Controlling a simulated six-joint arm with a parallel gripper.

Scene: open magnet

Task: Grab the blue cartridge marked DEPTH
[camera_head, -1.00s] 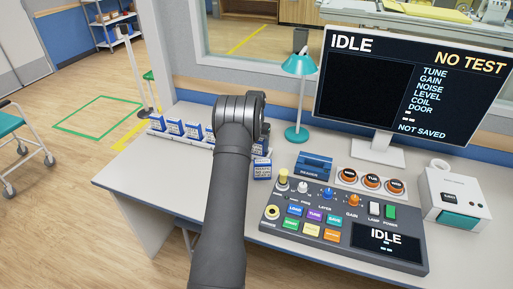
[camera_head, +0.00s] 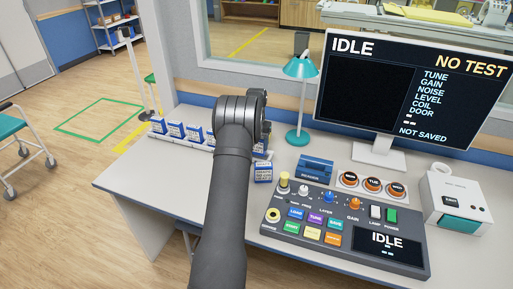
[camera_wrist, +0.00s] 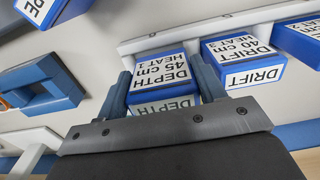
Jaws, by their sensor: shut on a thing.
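The blue cartridge marked DEPTH, 45 cm, HEAT 1 (camera_wrist: 160,72) is in the middle of the wrist view, with a white label. My gripper (camera_wrist: 162,84) is shut on it, one finger on each side. Its upper end is close to or in the white rack (camera_wrist: 190,32); I cannot tell if it is clear of it. In the head view my arm hides my fingers and this cartridge. Other blue cartridges (camera_head: 176,130) stand in a row in the rack at the left of the desk.
A blue cartridge marked DRIFT (camera_wrist: 243,62) is close to my right finger. Another blue cartridge (camera_head: 263,172) stands apart on the desk. The blue reader (camera_head: 315,167), control panel (camera_head: 345,225), teal lamp (camera_head: 298,100) and monitor (camera_head: 410,85) are to the right.

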